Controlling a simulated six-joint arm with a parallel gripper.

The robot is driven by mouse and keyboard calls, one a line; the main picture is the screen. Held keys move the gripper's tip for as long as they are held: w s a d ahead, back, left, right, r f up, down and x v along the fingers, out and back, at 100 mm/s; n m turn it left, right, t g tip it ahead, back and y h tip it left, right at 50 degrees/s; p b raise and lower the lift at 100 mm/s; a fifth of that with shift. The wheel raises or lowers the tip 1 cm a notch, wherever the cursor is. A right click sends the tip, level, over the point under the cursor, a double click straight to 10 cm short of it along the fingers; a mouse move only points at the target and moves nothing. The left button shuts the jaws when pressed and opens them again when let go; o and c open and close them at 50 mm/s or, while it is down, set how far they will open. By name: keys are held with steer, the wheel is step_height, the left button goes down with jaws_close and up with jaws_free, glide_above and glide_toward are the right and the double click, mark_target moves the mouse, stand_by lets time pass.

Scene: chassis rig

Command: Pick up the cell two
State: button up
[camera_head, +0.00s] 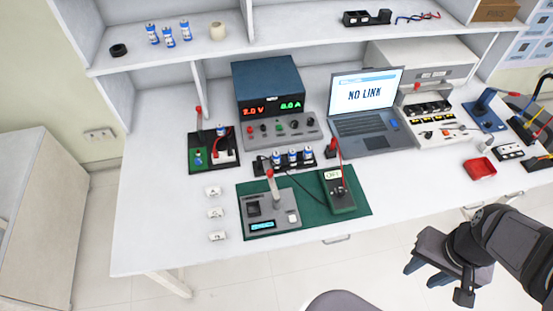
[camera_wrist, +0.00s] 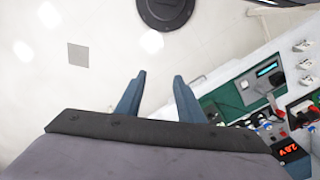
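Several blue-and-white cylindrical cells are in view, and no readable label tells which is cell two. Three cells (camera_head: 292,157) stand upright in a black rack (camera_head: 260,167) at the middle of the bench. Three more cells (camera_head: 169,38) stand on the upper left shelf. My gripper (camera_head: 424,272) is at the lower right, off the bench's front edge and far from the cells. In the wrist view, its two blue fingers (camera_wrist: 159,78) are apart with nothing between them. The rack's cells appear small at the right of that view, partly unclear.
A green mat (camera_head: 320,216) with a grey tester (camera_head: 270,212) and a meter (camera_head: 340,190) lies in front of the rack. A power supply (camera_head: 268,82) and a laptop (camera_head: 365,100) stand behind. A red tray (camera_head: 479,169) is at right. A chair (camera_head: 345,302) is below the bench.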

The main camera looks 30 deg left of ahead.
mark_target(278, 157)
steer(key=w+a+f+n+t+y+b, duration=0.25)
steer(key=w+a+f+b, duration=0.4)
steer(key=w+a, duration=0.4)
steer(key=w+a+f+n+t+y+b, duration=0.1)
steer(key=w+a+f+n+t+b, duration=0.35)
steer(key=w+a+f, duration=0.5)
steer(key=shift+w+a+f+n+t+y+b, duration=0.2)
steer(key=shift+a+f+n+y+b, duration=0.75)
steer(key=shift+a, duration=4.1)
steer(key=shift+w+a+f+n+t+y+b, duration=0.2)
steer(key=shift+a+f+y+b, duration=0.85)
steer(key=shift+a, duration=4)
steer(key=shift+w+a+f+n+y+b, duration=0.3)
steer(key=shift+a+f+n+y+b, duration=0.75)
steer(key=shift+a, duration=4)
steer(key=shift+f+m+y+p, duration=0.1)
steer(key=shift+m+y+p, duration=0.2)
steer(key=shift+y+p, duration=0.3)
steer(key=shift+c, duration=0.3)
jaws_close()
